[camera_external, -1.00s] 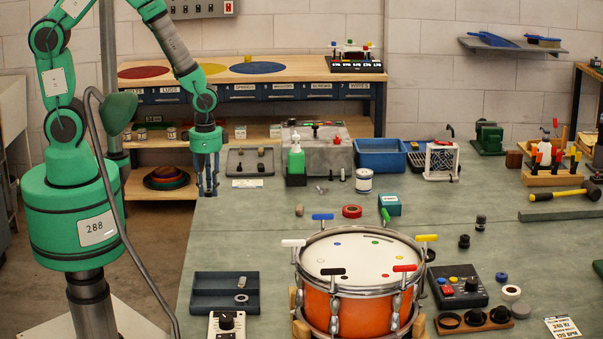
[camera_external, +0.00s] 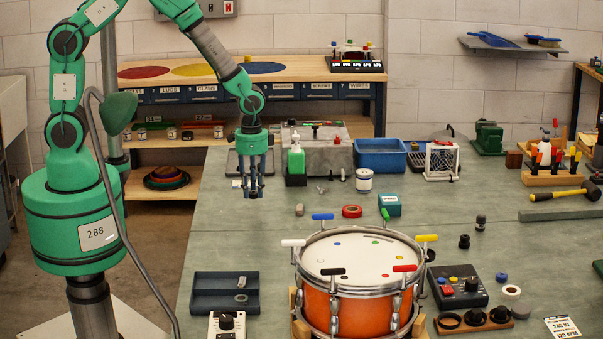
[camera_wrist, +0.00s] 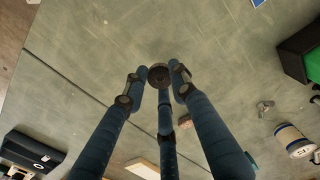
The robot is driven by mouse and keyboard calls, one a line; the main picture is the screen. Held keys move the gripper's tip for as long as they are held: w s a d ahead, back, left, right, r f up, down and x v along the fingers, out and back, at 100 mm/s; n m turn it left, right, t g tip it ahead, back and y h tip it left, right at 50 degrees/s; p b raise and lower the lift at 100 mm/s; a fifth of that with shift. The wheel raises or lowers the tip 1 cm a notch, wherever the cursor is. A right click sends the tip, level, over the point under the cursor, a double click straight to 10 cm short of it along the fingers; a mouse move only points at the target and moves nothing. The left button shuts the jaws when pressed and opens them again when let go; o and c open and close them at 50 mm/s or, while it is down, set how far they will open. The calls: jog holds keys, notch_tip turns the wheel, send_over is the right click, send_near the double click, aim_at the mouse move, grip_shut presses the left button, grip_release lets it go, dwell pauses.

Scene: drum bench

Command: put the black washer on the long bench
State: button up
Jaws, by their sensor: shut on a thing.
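My gripper (camera_external: 253,193) has slim dark blue fingers and points down above the left part of the grey-green bench (camera_external: 228,235). In the external view the piece is too small to make out clearly. The bench surface below the fingertips looks bare. A wooden bench (camera_external: 300,70) with labelled drawers stands behind, along the wall.
A green bottle (camera_external: 296,162), a grey block (camera_external: 325,155) and a can (camera_external: 363,180) stand right of my gripper. An orange drum (camera_external: 362,310) stands at the front. A dark two-part tray (camera_external: 225,310) lies at the front left.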

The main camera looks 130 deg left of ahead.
aim_at(260, 208)
jog(key=shift+w+a, duration=0.4)
jog(key=shift+a, duration=0.1)
jog(key=shift+w+a+f, duration=0.1)
jog(key=shift+w+a, duration=0.15)
jog(key=shift+a, duration=0.05)
jog(key=shift+f+b, duration=0.55)
jog(key=shift+f, duration=1.2)
jog(key=shift+f, duration=0.1)
jog(key=o, duration=0.7)
notch_tip(260, 208, up, 12)
jog(key=shift+r+p, duration=0.1)
jog(key=shift+p, duration=0.95)
